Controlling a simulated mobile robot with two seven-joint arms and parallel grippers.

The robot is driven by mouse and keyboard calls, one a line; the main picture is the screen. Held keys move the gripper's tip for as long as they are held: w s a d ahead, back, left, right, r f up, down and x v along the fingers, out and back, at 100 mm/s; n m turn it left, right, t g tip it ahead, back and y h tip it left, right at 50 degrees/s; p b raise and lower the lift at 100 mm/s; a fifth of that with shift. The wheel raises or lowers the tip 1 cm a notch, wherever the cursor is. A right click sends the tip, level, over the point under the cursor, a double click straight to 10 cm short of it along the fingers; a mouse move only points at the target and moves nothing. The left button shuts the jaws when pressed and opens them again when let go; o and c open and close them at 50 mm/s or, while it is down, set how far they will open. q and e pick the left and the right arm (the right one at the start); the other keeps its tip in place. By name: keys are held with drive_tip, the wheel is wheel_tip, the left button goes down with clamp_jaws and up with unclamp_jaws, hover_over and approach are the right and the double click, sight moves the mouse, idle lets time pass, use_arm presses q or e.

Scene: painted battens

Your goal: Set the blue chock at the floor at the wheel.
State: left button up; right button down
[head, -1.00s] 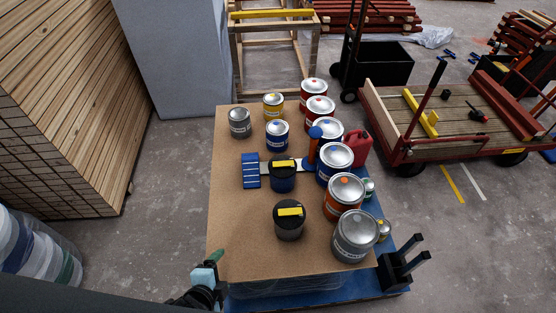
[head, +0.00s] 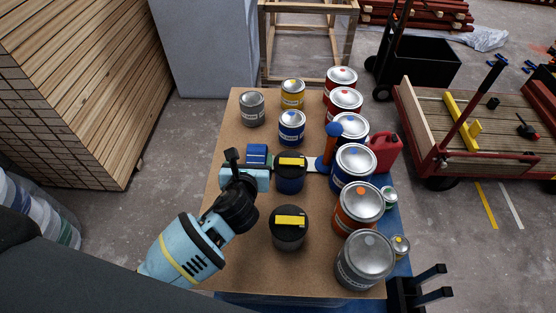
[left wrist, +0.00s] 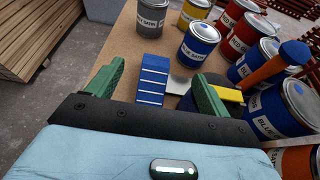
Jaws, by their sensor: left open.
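The blue chock (head: 257,153) lies on the brown tabletop (head: 226,130), left of the paint cans, partly hidden by my left gripper in the head view. In the left wrist view the chock (left wrist: 153,80) shows as a blue ribbed block with pale lines. My left gripper (left wrist: 157,90) is open, with its green fingers on either side of the chock in that view; whether they touch it I cannot tell. A dark wheel (head: 440,183) sits under the red-framed cart (head: 425,165) at the right, on the grey floor.
Several paint cans (head: 355,166) crowd the table's right side. Two black-topped cans with yellow marks (head: 290,172) (head: 289,228) stand close right of my arm. A red jerrycan (head: 385,150) stands at the right edge. Stacked timber (head: 85,90) is at left. Floor shows between table and cart.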

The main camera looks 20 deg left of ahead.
use_arm(q)
drive_tip(key=b, duration=0.3)
approach(255, 162)
drive_tip(key=x, duration=0.2)
drive_tip(key=shift+w+f, duration=0.25)
drive_tip(key=shift+w+a+f, duration=0.1)
drive_tip(key=shift+w+f, duration=0.15)
drive_tip(key=shift+w, duration=0.4)
drive_tip(key=b+x, duration=0.1)
drive_tip(key=x, duration=0.4)
drive_tip(key=shift+f, duration=0.15)
drive_tip(key=shift+w+a+f+b, duration=0.15)
drive_tip(key=shift+w+b, duration=0.25)
drive_tip(key=shift+w, duration=0.15)
